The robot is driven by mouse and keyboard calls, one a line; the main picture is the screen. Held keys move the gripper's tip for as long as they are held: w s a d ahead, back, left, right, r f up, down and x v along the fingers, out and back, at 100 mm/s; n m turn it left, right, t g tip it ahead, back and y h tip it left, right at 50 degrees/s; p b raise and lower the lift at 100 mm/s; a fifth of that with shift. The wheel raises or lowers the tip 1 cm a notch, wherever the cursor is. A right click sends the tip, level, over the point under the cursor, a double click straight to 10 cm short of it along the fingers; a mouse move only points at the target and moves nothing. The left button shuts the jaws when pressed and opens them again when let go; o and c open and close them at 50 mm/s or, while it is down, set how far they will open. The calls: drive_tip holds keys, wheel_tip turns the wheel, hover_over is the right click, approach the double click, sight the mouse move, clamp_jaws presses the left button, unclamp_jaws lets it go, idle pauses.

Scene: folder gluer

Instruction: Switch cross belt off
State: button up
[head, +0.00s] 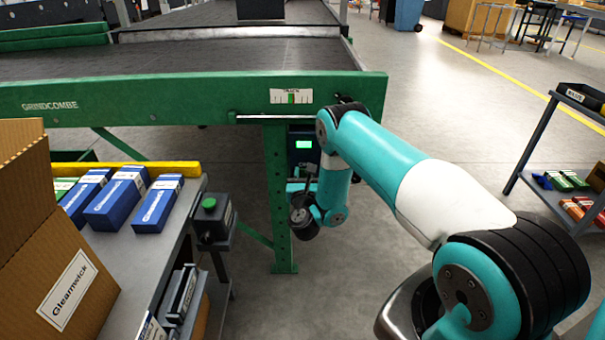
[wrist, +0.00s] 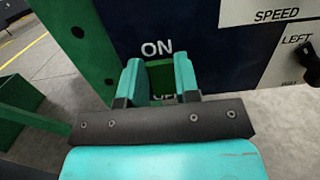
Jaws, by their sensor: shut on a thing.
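The cross belt's dark control box (head: 303,143) hangs by the green frame leg in the head view, with a lit green display. In the wrist view its dark face (wrist: 215,60) fills the middle, with a white ON label above a green switch (wrist: 160,80). A second label below the switch is mostly hidden by my gripper. My gripper (wrist: 159,70) has one finger on each side of the green switch and is shut on it. In the head view my arm's end is low beside the green leg and the fingers are hard to make out.
A SPEED panel (wrist: 280,15) and a black knob (wrist: 308,62) marked LEFT are close on the right. The green leg (head: 279,200) stands just left of my wrist. A side table with blue cartons (head: 117,203) and a green-button box (head: 212,220) is further left.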

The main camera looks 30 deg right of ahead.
drive_tip(key=shift+r+p, duration=0.3)
drive_tip(key=shift+p, duration=0.8)
drive_tip(key=shift+t+p, duration=0.4)
drive_tip(key=shift+p, duration=0.3)
drive_tip(key=shift+f+h+p, duration=0.3)
drive_tip(key=shift+h+p, duration=0.1)
drive_tip(key=shift+p, duration=0.5)
drive_tip(key=shift+a+f+t, duration=0.15)
drive_tip(key=shift+f+t, duration=0.1)
drive_tip(key=shift+t, duration=0.05)
drive_tip(key=o, duration=0.9)
drive_tip(key=shift+s, duration=0.1)
drive_tip(key=shift+s+p, duration=0.1)
drive_tip(key=shift+p, duration=0.25)
